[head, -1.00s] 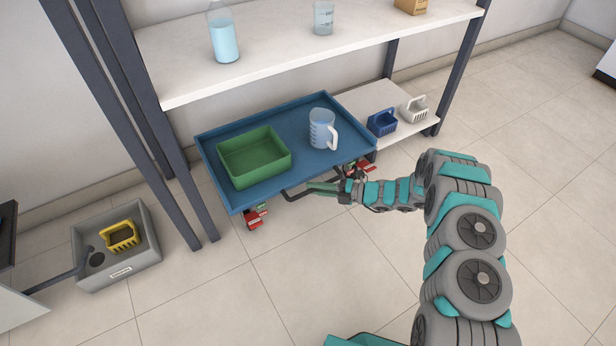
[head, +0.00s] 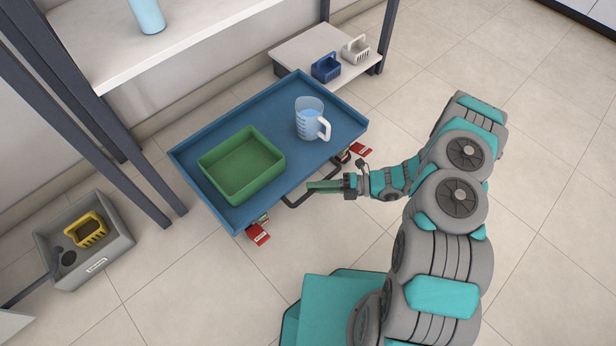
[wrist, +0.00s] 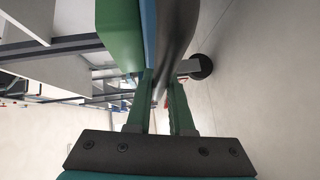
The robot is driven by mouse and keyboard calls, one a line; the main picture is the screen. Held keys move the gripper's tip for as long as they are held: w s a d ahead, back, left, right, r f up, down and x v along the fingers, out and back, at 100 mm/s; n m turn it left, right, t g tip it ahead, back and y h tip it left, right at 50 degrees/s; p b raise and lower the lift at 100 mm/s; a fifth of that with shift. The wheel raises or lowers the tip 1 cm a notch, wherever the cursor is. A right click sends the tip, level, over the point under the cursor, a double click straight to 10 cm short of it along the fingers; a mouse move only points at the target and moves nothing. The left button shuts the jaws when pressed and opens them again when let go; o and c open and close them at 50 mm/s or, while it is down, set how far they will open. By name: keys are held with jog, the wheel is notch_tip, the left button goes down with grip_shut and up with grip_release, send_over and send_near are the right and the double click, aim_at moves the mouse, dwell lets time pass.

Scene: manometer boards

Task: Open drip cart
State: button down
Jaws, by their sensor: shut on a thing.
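The drip cart is a low blue tray cart (head: 219,205) in the middle of the head view. It has a dark handle bar (head: 297,203) along its front edge and red pedals at its front corners. My gripper (head: 311,187) is at this handle. In the wrist view my gripper (wrist: 168,95) is shut on the dark handle bar (wrist: 174,45), which runs between its fingers. A green bin (head: 243,190) and a clear measuring jug (head: 309,122) with pale blue liquid stand upright on the tray. The cart's underside is mostly hidden.
A shelf unit (head: 90,50) with dark posts stands behind the cart. Its low white shelf (head: 297,45) holds a blue basket (head: 326,67) and a white basket (head: 355,49). A grey sink box (head: 112,252) with a yellow basket (head: 88,230) is at left. The floor at right is clear.

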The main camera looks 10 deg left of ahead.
jog(key=shift+s+d, duration=0.2)
jog(key=shift+d, duration=0.05)
jog(key=c, duration=0.8)
grip_release()
jog(key=d+r, duration=0.1)
jog(key=d, duration=0.6)
jog(key=shift+w+d, duration=0.35)
jog(key=shift+r, duration=0.1)
